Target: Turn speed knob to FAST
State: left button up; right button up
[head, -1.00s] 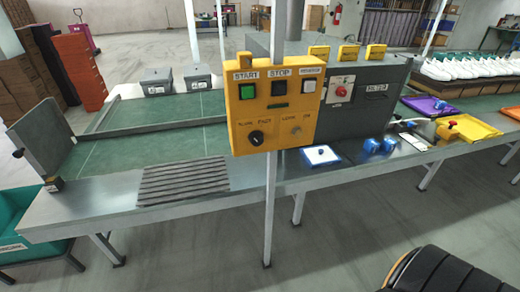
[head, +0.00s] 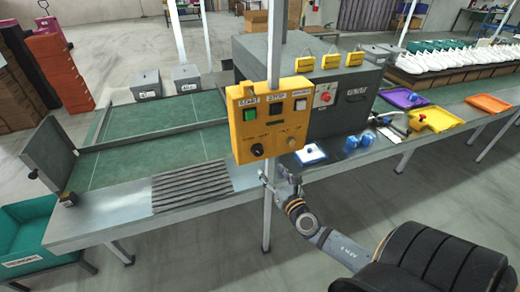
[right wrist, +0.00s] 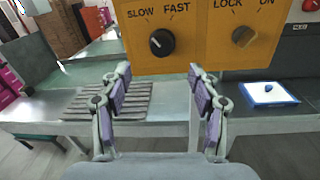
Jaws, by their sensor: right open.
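The yellow control box (head: 240,128) hangs on a grey post. Its black speed knob (head: 257,150) is at the lower left of the box's front. In the right wrist view the knob (right wrist: 162,42) sits below the words SLOW and FAST, and its pale mark seems to point up-left, towards SLOW. My right gripper (head: 272,183) is below the box in the head view. In the right wrist view its fingers (right wrist: 161,82) are spread and empty, with the knob beyond and above the gap, apart from them. My left gripper is out of view.
A second knob (right wrist: 243,37) marked LOCK and ON is right of the speed knob. START (head: 249,114) and STOP (head: 274,109) buttons are above. The post (head: 268,222) runs down below the box. A white tray (head: 311,155) lies on the bench to the right.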

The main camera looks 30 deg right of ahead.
aim_at(260, 153)
jog(key=w, duration=0.3)
jog(key=w+d+p, duration=0.1)
jog(key=w, duration=0.3)
jog(key=w+d, duration=0.1)
jog(key=w, duration=0.2)
jog(key=shift+w+f, duration=0.2)
jog(key=c, duration=1.2)
